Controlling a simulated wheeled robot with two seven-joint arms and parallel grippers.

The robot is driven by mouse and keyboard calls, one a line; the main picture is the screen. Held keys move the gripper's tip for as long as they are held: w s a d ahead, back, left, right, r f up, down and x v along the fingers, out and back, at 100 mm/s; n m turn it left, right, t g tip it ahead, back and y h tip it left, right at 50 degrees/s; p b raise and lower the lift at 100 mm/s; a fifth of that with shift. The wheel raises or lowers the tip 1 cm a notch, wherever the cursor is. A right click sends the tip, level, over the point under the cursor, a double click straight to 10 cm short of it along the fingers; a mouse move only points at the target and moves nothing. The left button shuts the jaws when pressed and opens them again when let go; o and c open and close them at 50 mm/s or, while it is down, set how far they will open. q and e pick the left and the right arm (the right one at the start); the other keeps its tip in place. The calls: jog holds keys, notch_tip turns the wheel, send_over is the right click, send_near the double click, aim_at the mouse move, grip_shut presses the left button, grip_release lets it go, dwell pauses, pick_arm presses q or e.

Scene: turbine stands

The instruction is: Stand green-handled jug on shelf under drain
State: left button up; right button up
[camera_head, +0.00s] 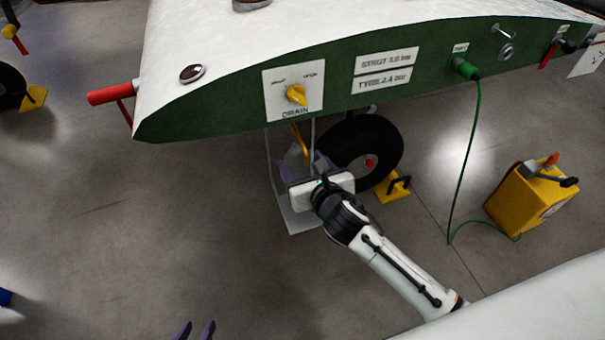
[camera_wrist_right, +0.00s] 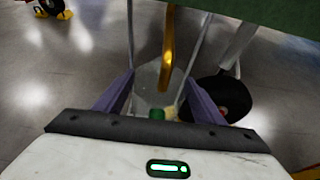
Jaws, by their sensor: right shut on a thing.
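The shelf (camera_head: 303,222) is a light plate hung on thin rods below the green panel marked DRAIN. A brass drain pipe (camera_head: 299,140) comes down above it and also shows in the wrist view (camera_wrist_right: 168,45). My right gripper (camera_head: 297,163) is at the shelf under the pipe. In the wrist view its purple fingers (camera_wrist_right: 160,85) are shut on the jug (camera_wrist_right: 147,82), a clear vessel whose green handle (camera_wrist_right: 157,114) lies between them. The pipe's lower end overlaps the jug's top in that view. Whether the jug touches the shelf is hidden. My left gripper (camera_head: 195,331) is open at the bottom edge.
The yellow drain knob (camera_head: 296,94) is on the panel above. A wheel (camera_head: 372,150) with a yellow chock (camera_head: 392,190) stands just right of the shelf. A green cable (camera_head: 468,150) runs to a yellow box (camera_head: 530,198).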

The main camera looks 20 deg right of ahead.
notch_tip(320, 180, down, 4)
jog(key=shift+r+b, duration=0.2)
jog(key=shift+b, duration=0.55)
jog(key=shift+r, duration=0.1)
jog(key=o, duration=1.6)
